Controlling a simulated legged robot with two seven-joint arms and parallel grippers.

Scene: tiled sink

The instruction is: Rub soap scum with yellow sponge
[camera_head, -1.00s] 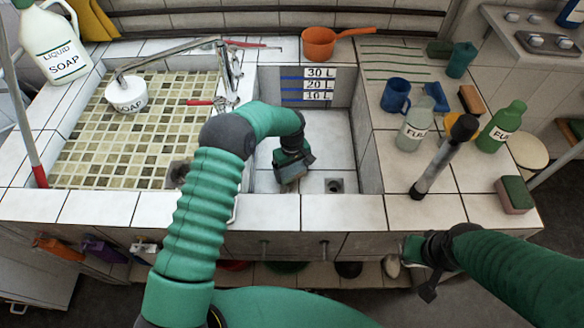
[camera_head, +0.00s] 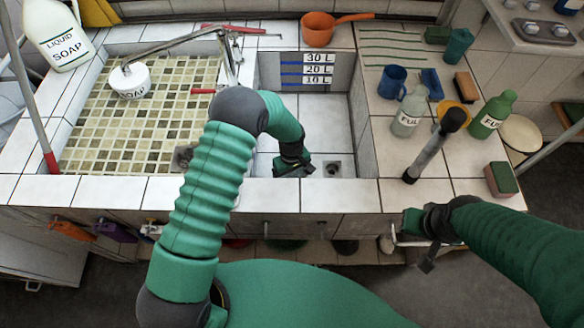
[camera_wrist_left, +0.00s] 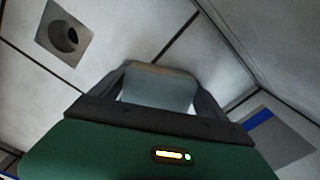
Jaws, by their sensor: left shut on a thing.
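My left gripper (camera_head: 292,168) is down inside the right-hand white-tiled basin (camera_head: 323,115), left of the drain (camera_head: 333,168) and close to the front wall. In the left wrist view my left gripper (camera_wrist_left: 157,88) is shut on a sponge-like block, taken as the sponge (camera_wrist_left: 158,90), with a grey face and a tan edge. The sponge is hidden behind the gripper in the head view. The basin floor is pale grey with dark joints, and I cannot make out a clear patch of scum. My right gripper (camera_head: 412,224) is by the counter's front edge; its jaws are unclear.
The drain also shows in the left wrist view (camera_wrist_left: 64,36). A mosaic-floored basin (camera_head: 130,125) lies left. An orange pan (camera_head: 320,30) sits behind.

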